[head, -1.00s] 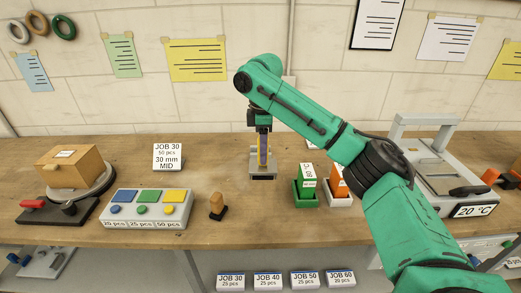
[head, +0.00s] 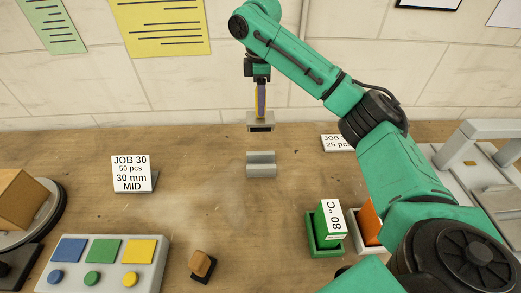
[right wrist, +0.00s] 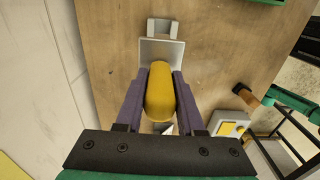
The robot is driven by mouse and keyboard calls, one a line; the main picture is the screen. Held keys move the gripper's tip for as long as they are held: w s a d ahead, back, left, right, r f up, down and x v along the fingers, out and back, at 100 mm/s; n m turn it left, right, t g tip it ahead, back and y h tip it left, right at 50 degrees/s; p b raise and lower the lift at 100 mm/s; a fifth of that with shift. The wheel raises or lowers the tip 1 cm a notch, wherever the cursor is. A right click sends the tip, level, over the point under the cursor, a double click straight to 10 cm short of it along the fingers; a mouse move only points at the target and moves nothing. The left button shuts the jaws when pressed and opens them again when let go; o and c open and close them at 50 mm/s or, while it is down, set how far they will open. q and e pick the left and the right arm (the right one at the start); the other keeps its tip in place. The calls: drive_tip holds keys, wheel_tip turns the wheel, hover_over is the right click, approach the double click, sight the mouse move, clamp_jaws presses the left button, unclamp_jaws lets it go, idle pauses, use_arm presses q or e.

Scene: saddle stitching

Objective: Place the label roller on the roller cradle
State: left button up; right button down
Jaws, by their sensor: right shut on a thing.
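The label roller (head: 261,121) has a yellow handle and a grey head with a dark face. My right gripper (head: 260,96) is shut on its handle, which also shows in the right wrist view (right wrist: 160,92) between two purple fingers. The roller hangs upright, clear of the cradle in the head view. The roller cradle (head: 261,165) is a small grey block with a groove, bare on the table. In the head view the roller appears above it, with bare table showing between. Grey parts beyond the handle in the wrist view overlap; I cannot tell which are cradle. My left gripper is out of view.
A JOB 30 card (head: 131,174) stands to the left. A button panel (head: 138,246) and a wooden stamp (head: 201,263) are at the front left. A green bin (head: 325,242) stands at the front right. The table around the cradle is clear.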

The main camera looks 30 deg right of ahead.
sight(262, 120)
drive_tip(key=f, duration=0.2)
drive_tip(key=s+f+p, duration=0.1)
drive_tip(key=f, duration=0.2)
drive_tip(key=shift+s+a+f, duration=0.1)
drive_tip(key=shift+a+f, duration=0.05)
drive_tip(key=f, duration=0.3)
drive_tip(key=f+p, duration=0.1)
drive_tip(key=f, duration=0.1)
drive_tip(key=shift+w+d+f, duration=0.2)
drive_tip(key=shift+w, duration=0.2)
wheel_tip(262, 120, down, 6)
drive_tip(key=p, duration=0.1)
drive_tip(key=c, duration=0.5)
unclamp_jaws()
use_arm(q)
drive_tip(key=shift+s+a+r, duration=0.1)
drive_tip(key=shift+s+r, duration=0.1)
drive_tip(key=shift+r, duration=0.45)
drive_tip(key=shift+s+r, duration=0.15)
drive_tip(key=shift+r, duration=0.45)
use_arm(e)
drive_tip(key=shift+a, duration=0.1)
